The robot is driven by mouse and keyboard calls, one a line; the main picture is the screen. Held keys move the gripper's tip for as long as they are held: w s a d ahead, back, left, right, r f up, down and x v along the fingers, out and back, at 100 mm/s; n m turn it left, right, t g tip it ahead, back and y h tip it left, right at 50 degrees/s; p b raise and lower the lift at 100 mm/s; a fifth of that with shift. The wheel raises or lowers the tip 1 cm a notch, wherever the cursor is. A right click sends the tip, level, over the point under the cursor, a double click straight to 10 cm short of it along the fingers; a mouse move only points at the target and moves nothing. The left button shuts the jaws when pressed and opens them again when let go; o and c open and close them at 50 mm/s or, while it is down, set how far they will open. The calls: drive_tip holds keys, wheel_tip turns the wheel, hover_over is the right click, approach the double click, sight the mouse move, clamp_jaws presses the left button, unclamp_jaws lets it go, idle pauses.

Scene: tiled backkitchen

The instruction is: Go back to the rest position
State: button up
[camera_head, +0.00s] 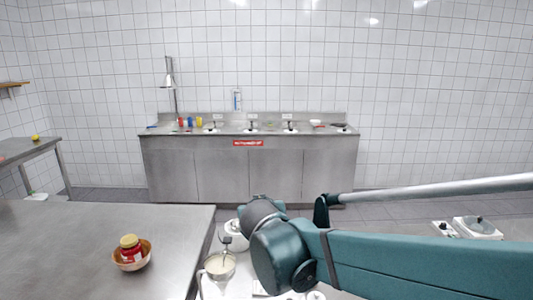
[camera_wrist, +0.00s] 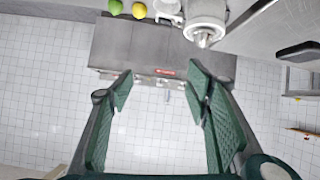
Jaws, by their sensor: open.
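My gripper (camera_wrist: 160,88) shows in the wrist view with its two green fingers spread wide apart. It is open, and nothing is between the fingers. In the head view my teal arm reaches in from the right edge toward the lower middle, and its fingers cannot be made out there.
A steel table (camera_head: 60,235) at the lower left holds a bowl (camera_head: 145,262) with a red, yellow-lidded jar (camera_head: 130,246) in it. White kitchen equipment (camera_head: 219,265) stands close beside my arm. A steel sink counter (camera_head: 225,175) lines the back wall, with tiled floor before it.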

drive_tip(key=s+d+f+g, duration=0.2)
drive_tip(key=s+d+f, duration=0.2)
drive_tip(key=s+d, duration=0.7)
drive_tip(key=s+d+f+m+g+p, duration=0.1)
drive_tip(key=s+d+f, duration=0.4)
drive_tip(key=s+d, duration=0.7)
drive_tip(key=s+g, duration=0.1)
drive_tip(key=s, duration=0.4)
drive_tip(key=shift+s+m+g, duration=0.3)
drive_tip(key=shift+s+g, duration=0.05)
drive_tip(key=shift+g, duration=0.05)
